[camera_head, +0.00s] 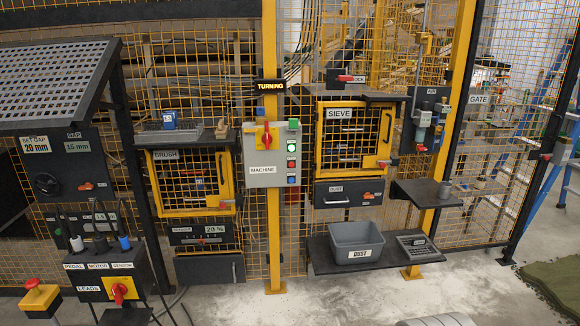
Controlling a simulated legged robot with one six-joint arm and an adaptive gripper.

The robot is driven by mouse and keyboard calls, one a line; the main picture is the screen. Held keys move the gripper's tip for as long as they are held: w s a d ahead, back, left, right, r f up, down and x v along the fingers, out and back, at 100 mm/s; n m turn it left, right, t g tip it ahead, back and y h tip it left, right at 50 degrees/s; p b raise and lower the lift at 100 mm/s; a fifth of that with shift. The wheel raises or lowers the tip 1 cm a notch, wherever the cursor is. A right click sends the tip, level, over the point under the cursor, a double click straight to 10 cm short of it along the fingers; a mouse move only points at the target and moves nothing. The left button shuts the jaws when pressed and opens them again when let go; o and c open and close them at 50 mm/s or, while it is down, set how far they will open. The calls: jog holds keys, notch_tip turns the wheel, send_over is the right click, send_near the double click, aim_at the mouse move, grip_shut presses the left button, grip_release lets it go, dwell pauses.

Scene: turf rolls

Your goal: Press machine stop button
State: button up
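A grey control box labelled MACHINE (264,170) is mounted on the yellow post in the middle of the head view. On its right side is a vertical column with a green button or lamp (291,148), a red one (291,164) below it and a blue one (291,180) at the bottom. A red rotary handle on a yellow plate (266,136) sits at its upper left. No lettering is readable beside the buttons. A separate red mushroom button on a yellow box (38,298) is at the lower left. My gripper is not in view.
Left are the BRUSH door (187,183) and the LEADS box (108,287) with cables. Right are the SIEVE door (345,140) and a grey DUST bin (357,242) on a low shelf that juts out.

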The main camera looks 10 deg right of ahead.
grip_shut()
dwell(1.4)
